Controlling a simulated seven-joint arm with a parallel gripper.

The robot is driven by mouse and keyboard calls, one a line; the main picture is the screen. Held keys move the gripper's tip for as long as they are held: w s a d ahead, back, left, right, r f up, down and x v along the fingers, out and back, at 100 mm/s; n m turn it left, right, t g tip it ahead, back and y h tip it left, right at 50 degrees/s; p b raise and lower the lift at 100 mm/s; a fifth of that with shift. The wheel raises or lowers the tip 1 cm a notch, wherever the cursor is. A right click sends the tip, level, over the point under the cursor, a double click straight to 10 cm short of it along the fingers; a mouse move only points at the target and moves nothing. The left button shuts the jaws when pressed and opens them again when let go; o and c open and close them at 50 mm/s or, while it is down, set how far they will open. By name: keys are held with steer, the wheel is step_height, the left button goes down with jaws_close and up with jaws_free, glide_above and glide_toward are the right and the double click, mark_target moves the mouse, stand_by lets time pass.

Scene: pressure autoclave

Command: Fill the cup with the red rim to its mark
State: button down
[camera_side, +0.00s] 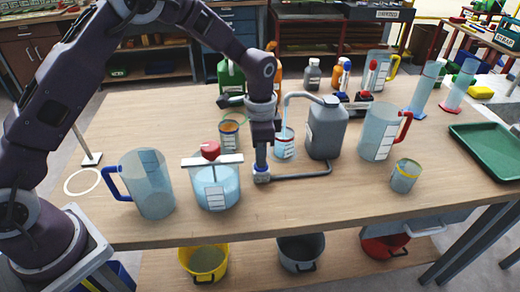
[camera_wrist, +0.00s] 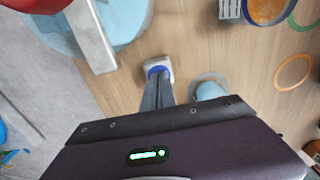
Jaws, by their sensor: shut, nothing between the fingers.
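A grey container with a curved spout (camera_side: 327,130) stands at centre right. Another small cup (camera_side: 229,134) has an orange-looking rim, and a third (camera_side: 405,177) has a yellowish rim. No rim is clearly red. My gripper (camera_side: 261,163) is shut and points down onto a blue-and-white pad (camera_side: 261,176) at the end of a grey tube from the container. The pad also shows in the wrist view (camera_wrist: 158,69), below the fingertips; contact is hard to confirm.
A lidded clear pot with a red knob (camera_side: 214,187) and a blue-handled jug (camera_side: 152,187) stand left of my gripper. A red-handled jug (camera_side: 379,132) and a green tray (camera_side: 488,150) are right. Several bottles stand behind. The front right of the table is fairly clear.

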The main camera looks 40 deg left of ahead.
steer(key=shift+s+a+f, duration=0.2)
steer(key=shift+s+f, duration=0.05)
steer(key=shift+f, duration=0.05)
step_height(320, 180, up, 15)
steer(key=shift+w+d+f, duration=0.2)
steer(key=shift+w, duration=0.05)
steer(key=shift+r, duration=0.1)
stand_by(0.4)
steer(key=s+a+r+n+t, duration=0.1)
steer(key=s+a+r+n, duration=0.1)
steer(key=s+r, duration=0.5)
steer(key=s+a+r+n+t, duration=0.2)
steer(key=s+a+r, duration=0.15)
steer(key=s, duration=0.45)
steer(key=s+f+n+t, duration=0.1)
steer(key=s+n, duration=0.1)
steer(key=s, duration=0.5)
steer(key=s+a+f+n+t, duration=0.1)
steer(key=s+f+n, duration=0.1)
steer(key=s, duration=0.6)
steer(key=shift+a+n, duration=0.25)
steer(key=shift+n, duration=0.25)
